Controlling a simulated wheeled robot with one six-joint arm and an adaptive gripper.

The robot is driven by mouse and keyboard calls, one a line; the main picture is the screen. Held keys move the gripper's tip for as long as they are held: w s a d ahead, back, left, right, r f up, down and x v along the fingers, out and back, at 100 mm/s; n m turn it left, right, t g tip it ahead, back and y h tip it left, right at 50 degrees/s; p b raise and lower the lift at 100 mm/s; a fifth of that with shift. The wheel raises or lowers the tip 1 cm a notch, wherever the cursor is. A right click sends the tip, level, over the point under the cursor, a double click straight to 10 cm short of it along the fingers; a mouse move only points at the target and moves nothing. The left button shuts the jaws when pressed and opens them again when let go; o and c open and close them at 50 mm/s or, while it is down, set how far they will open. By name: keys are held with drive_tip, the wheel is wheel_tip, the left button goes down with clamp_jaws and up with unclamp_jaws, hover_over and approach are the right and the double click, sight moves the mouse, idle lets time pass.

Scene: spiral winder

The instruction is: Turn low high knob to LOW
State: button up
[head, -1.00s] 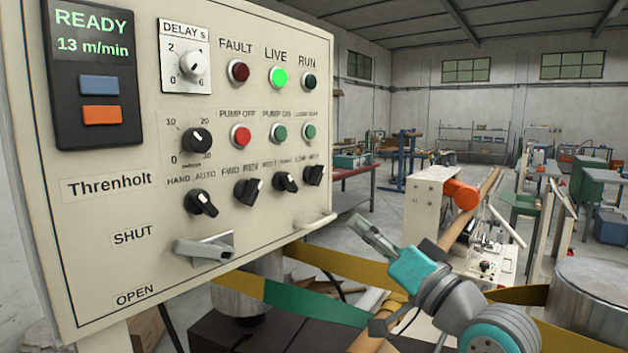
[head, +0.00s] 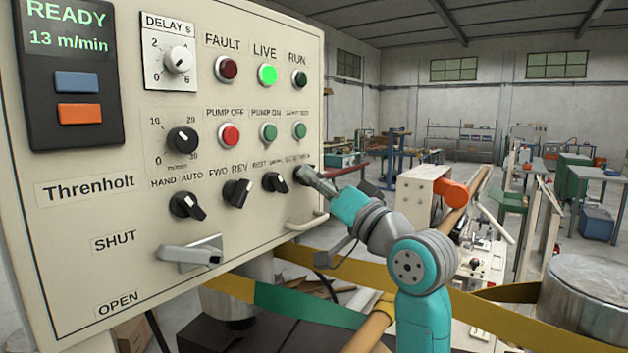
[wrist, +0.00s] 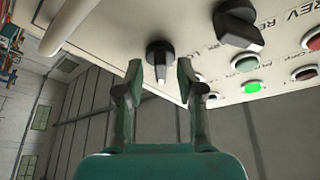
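The low high knob is the rightmost black selector in the lower row of the cream control panel (head: 110,235). In the head view my gripper (head: 308,176) is at this knob and covers most of it; its label is too small to read. In the wrist view the black knob (wrist: 159,52) stands between the two fingertips of my gripper (wrist: 159,76), with a pale-tipped pointer toward the camera side. The fingers are open, one on each side, with gaps visible between them and the knob.
A neighbouring black selector (head: 274,182) is close on the left, and it also shows in the wrist view (wrist: 238,25). A pale bar handle (head: 307,221) juts out below the knob. A yellow and green band (head: 300,305) runs below the panel.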

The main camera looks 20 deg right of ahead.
drive_tip(key=shift+w+a+r, duration=0.15)
drive_tip(key=shift+w+a, duration=0.05)
drive_tip(key=shift+w, duration=0.2)
